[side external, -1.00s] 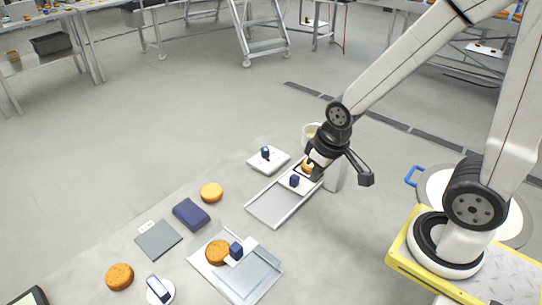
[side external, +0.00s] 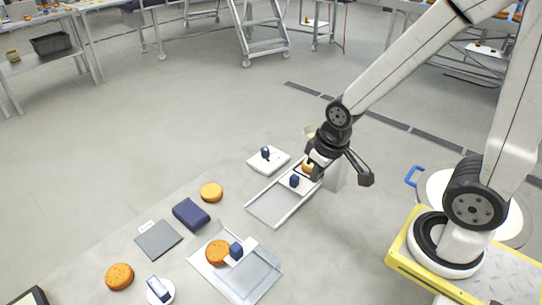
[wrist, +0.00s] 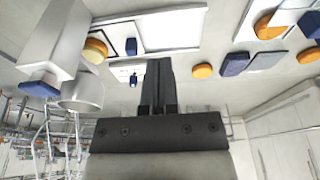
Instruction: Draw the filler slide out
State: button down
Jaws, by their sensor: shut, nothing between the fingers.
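The filler slide is a flat pale plate with a dark blue knob (side external: 295,181), in a long grey tray (side external: 270,208) beside the pale filler body (side external: 336,178). The knob also shows in the wrist view (wrist: 131,47). An orange-brown round (side external: 308,166) sits at the tray's filler end, partly hidden by my gripper in the side view; it also shows in the wrist view (wrist: 95,50). My gripper (side external: 316,172) is shut and empty, close above the filler end of the tray. Its closed fingers show in the wrist view (wrist: 159,72), apart from the knob.
Nearby lie a white plate with a blue knob (side external: 266,153), a navy block (side external: 191,214), a grey plate (side external: 158,240) and loose rounds (side external: 211,193). Floor beyond them is clear.

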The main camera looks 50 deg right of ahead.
jog(key=c, duration=0.8)
grip_release()
jog(key=o, duration=0.4)
jog(key=shift+w+d, duration=0.1)
jog(key=shift+w, duration=0.15)
jog(key=shift+c, duration=0.2)
jog(key=g, duration=0.3)
send_over(295, 176)
notch_tip(295, 176, down, 5)
jog(key=shift+r, duration=0.1)
jog(key=shift+f, duration=3.9)
grip_shut()
